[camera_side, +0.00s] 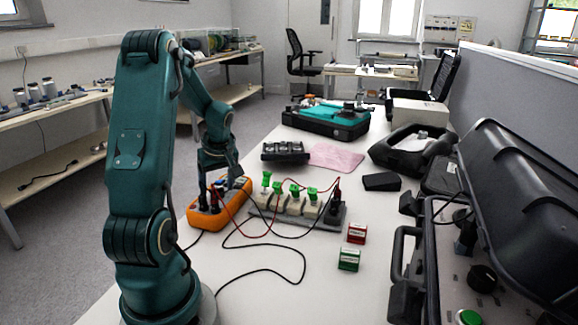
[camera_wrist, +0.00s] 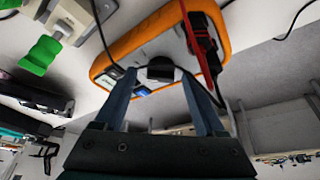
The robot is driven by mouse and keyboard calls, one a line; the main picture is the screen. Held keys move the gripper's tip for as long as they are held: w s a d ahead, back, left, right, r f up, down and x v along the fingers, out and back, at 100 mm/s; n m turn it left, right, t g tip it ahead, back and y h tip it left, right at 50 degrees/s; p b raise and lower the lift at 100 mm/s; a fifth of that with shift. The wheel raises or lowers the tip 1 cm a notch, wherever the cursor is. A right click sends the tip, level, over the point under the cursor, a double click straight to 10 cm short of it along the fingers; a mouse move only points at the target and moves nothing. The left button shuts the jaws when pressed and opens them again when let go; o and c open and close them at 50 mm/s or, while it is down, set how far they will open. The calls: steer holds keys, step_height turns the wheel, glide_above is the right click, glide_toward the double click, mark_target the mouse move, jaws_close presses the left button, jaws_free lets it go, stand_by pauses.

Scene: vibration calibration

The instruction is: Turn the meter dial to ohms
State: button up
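The orange multimeter (camera_side: 203,217) lies on the white table in the side view, below my gripper (camera_side: 222,180). In the wrist view the orange meter body (camera_wrist: 135,40) fills the upper middle. Its black dial (camera_wrist: 160,68) shows between the tips of my gripper (camera_wrist: 158,76). The two blue-grey fingers are spread, one on each side of the dial, with what looks like a small gap on both sides. Whether they touch the dial is unclear. The dial's pointer and markings cannot be read. Red and black leads are plugged into the meter.
A strip of blocks with green clips (camera_side: 294,190) stands right of the meter, with red and black leads looped nearby. Red (camera_side: 357,233) and green (camera_side: 349,259) small boxes lie in front. A black open case (camera_side: 510,220) takes the right side.

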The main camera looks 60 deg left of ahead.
mark_target(222, 202)
steer(key=shift+r, duration=0.1)
steer(key=shift+v, duration=2.45)
steer(key=w+d+r+m+t, duration=0.2)
steer(key=w+d+r+m, duration=0.15)
steer(key=d, duration=0.35)
steer(key=w+d+r+m+t, duration=0.2)
steer(key=w+d+r+m, duration=0.15)
steer(key=d, duration=0.25)
steer(key=s+d+m+t+h, duration=0.1)
steer(key=s+d+m+h, duration=0.1)
steer(key=d+m, duration=0.4)
steer(key=s+d+f+m+t+h, duration=0.1)
steer(key=s+d+m, duration=0.4)
steer(key=d, duration=0.6)
steer(key=shift+s+d+m+h, duration=0.2)
steer(key=shift+d+m+h, duration=0.15)
steer(key=shift+h, duration=0.45)
